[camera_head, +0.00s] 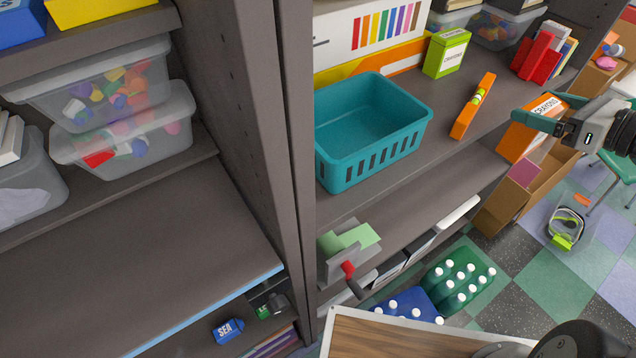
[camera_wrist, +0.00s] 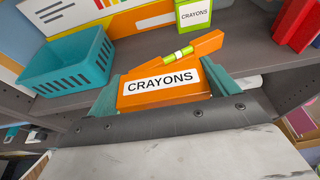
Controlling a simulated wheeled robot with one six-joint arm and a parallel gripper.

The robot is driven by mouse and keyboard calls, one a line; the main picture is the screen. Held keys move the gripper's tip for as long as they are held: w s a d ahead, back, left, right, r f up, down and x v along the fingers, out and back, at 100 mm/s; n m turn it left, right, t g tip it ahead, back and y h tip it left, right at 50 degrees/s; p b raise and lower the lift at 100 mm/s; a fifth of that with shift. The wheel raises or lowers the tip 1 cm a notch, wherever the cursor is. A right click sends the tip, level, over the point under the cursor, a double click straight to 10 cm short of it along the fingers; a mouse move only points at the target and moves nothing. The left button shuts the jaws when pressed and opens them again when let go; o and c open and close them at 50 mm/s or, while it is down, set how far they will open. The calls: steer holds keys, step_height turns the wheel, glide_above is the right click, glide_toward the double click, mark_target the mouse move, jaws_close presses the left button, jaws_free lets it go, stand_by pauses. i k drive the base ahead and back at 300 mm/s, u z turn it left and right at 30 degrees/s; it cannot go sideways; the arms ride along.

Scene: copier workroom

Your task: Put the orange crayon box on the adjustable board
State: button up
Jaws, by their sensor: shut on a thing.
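The orange crayon box (camera_head: 516,142) is held between the teal fingers of my gripper (camera_head: 545,114), at the right in the head view. In the wrist view the box (camera_wrist: 150,98) shows its white CRAYONS label, with a finger on each side. My gripper is shut on it, in front of the shelf with the teal basket. A board with a light-blue front edge (camera_head: 150,282) spans the left bay and looks bare; I cannot tell for certain that it is the adjustable board.
The teal basket (camera_head: 346,180), an orange level (camera_head: 473,105) and a green crayon box (camera_head: 446,52) stand on the right shelf. An upright panel (camera_head: 262,130) divides the bays. Clear bins (camera_head: 125,140) sit above the blue-edged board. Bottle crates (camera_head: 450,285) stand below.

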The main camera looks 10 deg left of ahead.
mark_target(121, 284)
steer(key=k, duration=0.95)
steer(key=u, duration=1.5)
